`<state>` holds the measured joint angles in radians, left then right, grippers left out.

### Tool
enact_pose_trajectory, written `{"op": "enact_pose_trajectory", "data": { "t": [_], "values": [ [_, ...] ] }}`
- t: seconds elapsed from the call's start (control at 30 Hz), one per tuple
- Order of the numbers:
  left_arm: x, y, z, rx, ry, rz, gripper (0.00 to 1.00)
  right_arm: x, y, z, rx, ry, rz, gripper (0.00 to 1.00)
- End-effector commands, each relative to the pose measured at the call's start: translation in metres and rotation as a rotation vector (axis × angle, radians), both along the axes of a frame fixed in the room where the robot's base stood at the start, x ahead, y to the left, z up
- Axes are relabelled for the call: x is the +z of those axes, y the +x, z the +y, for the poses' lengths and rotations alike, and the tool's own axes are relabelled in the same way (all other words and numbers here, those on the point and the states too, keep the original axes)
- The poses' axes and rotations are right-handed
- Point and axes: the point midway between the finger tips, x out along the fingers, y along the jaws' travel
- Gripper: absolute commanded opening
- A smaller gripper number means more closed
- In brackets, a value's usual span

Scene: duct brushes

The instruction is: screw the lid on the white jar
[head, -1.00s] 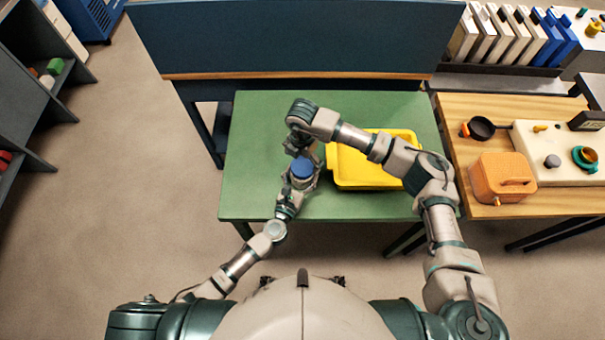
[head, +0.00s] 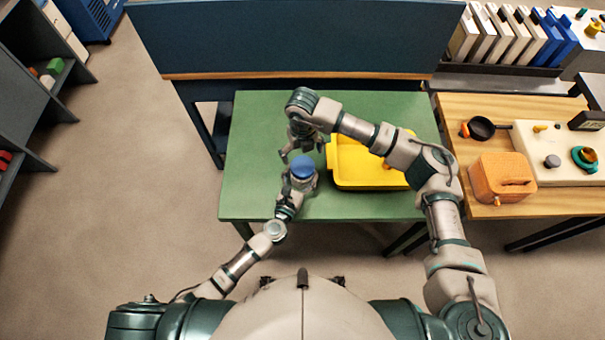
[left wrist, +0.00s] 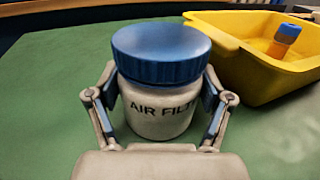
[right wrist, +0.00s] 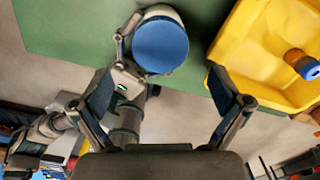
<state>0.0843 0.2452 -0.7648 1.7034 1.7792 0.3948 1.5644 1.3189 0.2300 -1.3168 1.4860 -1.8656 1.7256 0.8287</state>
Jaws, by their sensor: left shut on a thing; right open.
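The white jar (left wrist: 160,112) stands upright on the green table, with part of a dark label, "AIR FILT", facing the left wrist view. The blue lid (left wrist: 160,52) sits on top of the jar; I cannot tell how tightly. It also shows from above in the right wrist view (right wrist: 160,45). My left gripper (left wrist: 160,110) is shut around the jar's body, one finger on each side. My right gripper (right wrist: 165,85) is open and empty, above and beyond the lid in the head view (head: 301,155), its fingers clear of the lid.
A yellow bin (head: 362,165) stands right of the jar. An orange bottle with a blue cap (left wrist: 285,38) is inside it. A wooden bench (head: 470,205) with an orange container (head: 502,176) lies farther right. The green table's left side (head: 245,170) is clear.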

Motion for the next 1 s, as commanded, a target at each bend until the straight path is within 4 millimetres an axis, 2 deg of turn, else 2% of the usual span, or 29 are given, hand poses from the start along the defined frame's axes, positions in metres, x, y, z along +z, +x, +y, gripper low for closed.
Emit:
{"op": "enact_pose_trajectory", "data": {
  "t": [0.2,0.43,0.63,1.0],
  "values": [
    [0.000,0.000,0.000,0.000,0.000,0.000,0.00,0.009,0.000,0.000,0.575,0.000,-0.001,0.99],
    [0.000,0.000,0.000,0.000,0.000,0.000,0.00,0.016,0.000,0.000,1.028,0.001,0.000,0.99],
    [0.000,0.000,0.000,0.000,0.000,0.000,0.00,0.019,0.000,0.000,1.189,0.001,-0.001,0.99],
    [0.000,0.000,0.000,0.000,0.000,0.000,0.00,0.018,0.000,0.000,1.204,0.002,0.001,0.99]
  ]
}}
